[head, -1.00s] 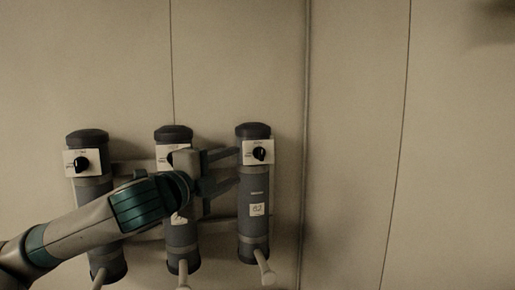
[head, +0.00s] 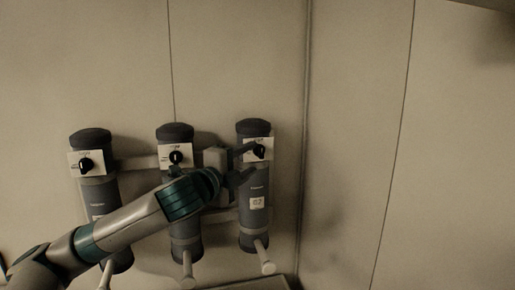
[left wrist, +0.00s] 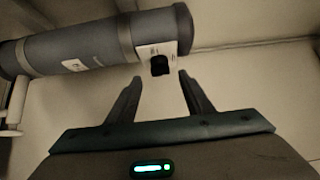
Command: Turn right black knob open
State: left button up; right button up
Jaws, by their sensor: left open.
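The right black knob (head: 260,151) sits on a white plate near the top of the rightmost grey cylinder (head: 254,190). It also shows in the left wrist view (left wrist: 160,66), ahead of the gap between my fingers. My left gripper (head: 246,163) is open and its fingers reach toward that knob; in the head view the upper fingertip overlaps the plate's left side. In the left wrist view the fingertips (left wrist: 158,76) lie on either side of the knob, a little short of it; contact is not visible. My right gripper is not in view.
Two more grey cylinders with black knobs stand to the left, the middle knob (head: 176,157) and the left knob (head: 86,164). Pale handles (head: 266,261) stick out below. A vertical pipe (head: 304,120) runs right of the cylinders. The wall beyond is clear.

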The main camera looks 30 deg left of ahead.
aim_at(259, 154)
pick_arm(q)
jog(key=w+p, duration=0.1)
jog(key=w, duration=0.4)
jog(key=shift+a+p, duration=0.2)
jog(key=shift+p, duration=0.1)
jog(key=c, duration=1)
jog(key=shift+c, duration=0.2)
